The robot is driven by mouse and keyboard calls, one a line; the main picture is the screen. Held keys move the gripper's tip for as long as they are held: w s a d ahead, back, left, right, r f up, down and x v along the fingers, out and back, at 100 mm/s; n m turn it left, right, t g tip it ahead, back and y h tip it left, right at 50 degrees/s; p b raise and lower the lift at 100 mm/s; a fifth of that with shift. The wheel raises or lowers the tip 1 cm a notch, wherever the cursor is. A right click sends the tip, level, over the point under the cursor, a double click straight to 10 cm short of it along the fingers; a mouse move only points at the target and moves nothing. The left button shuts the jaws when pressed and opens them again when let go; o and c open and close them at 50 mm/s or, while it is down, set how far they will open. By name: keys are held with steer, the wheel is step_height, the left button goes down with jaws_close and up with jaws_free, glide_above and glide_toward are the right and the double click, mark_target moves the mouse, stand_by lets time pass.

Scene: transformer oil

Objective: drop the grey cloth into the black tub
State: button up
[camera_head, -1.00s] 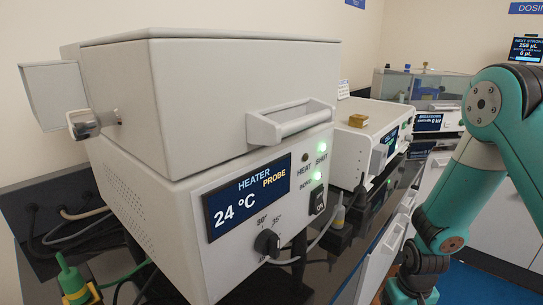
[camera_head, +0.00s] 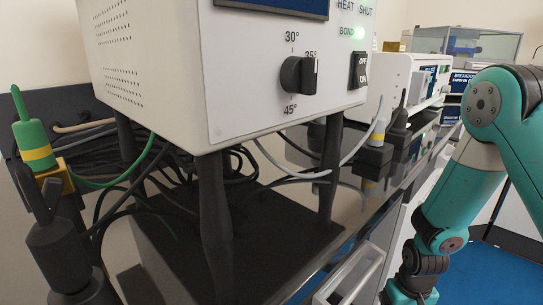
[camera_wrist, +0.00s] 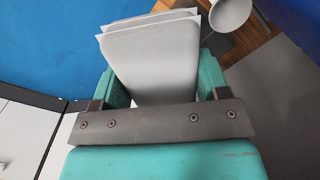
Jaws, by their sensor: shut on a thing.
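The grey cloth (camera_wrist: 155,55) is a pale, folded, layered sheet between the two teal fingers of my gripper (camera_wrist: 160,82) in the wrist view. The gripper is shut on it, and the cloth sticks out beyond the fingers. In the head view my arm hangs at the right and its jaws are below the frame. I cannot identify the black tub for sure in either view. A small dark patch (camera_wrist: 218,44) shows beside the cloth in the wrist view, but I cannot tell what it is.
A white round cup-like thing (camera_wrist: 230,12) is near the cloth's upper right. A green-yellow plug (camera_head: 34,145) is at left. Blue floor (camera_head: 480,270) shows at right.

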step_height(320, 180, down, 36)
steer(key=b, duration=3.3)
steer(key=shift+r, duration=0.1)
steer(key=w+a+r+p, duration=0.2)
steer(key=w+a, duration=0.1)
steer(key=w, duration=0.5)
steer(key=w+a+r+p, duration=0.1)
steer(key=w+a+r, duration=0.15)
steer(key=w, duration=0.45)
steer(key=w+a+r+p, duration=0.2)
steer(key=w+a, duration=0.1)
steer(key=w, duration=0.5)
step_height(320, 180, down, 6)
steer(key=b, duration=0.3)
steer(key=shift+f, duration=0.2)
